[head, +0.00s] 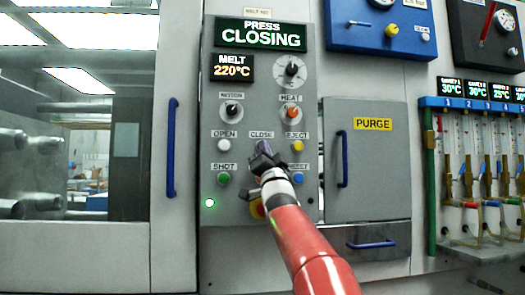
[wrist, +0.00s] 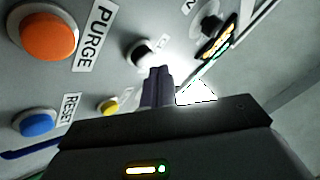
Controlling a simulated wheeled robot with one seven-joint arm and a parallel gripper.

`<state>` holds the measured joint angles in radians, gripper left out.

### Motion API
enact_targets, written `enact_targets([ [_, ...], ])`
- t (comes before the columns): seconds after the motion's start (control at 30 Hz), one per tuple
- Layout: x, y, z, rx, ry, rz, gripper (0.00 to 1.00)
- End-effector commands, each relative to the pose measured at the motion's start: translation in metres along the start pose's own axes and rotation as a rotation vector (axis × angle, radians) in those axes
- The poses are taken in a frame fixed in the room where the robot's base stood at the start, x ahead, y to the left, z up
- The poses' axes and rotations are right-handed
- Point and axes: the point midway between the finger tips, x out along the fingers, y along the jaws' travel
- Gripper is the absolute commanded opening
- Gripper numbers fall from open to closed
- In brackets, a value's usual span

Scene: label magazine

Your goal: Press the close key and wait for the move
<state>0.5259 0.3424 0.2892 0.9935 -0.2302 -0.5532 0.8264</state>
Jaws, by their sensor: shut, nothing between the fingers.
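The control panel (head: 240,120) stands upright in the middle of the head view. Its top screen (head: 262,36) reads PRESS CLOSING. The CLOSE label (head: 262,134) shows just above my gripper (head: 264,148), whose fingers hide the close key below it. In the wrist view my gripper (wrist: 157,72) has its two dark fingers together, with nothing between them. A dark round control (wrist: 143,50) lies just beyond the fingertips there; I cannot tell if they touch it.
Near my gripper are the white OPEN key (head: 224,145), yellow EJECT key (head: 298,146), green SHOT key (head: 224,178) and blue RESET key (wrist: 38,122). A red and yellow button (head: 257,209) is partly behind my arm. A blue door handle (head: 171,148) stands left.

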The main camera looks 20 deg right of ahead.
Motion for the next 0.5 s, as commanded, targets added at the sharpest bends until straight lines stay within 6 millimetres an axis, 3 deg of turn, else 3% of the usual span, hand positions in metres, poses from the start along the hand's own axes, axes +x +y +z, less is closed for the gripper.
enact_targets([
  [0.27,-0.001,-0.001,-0.001,-0.001,0.001,0.000,0.00],
  [0.5,-0.017,-0.010,-0.010,-0.002,0.003,-0.002,0.00],
])
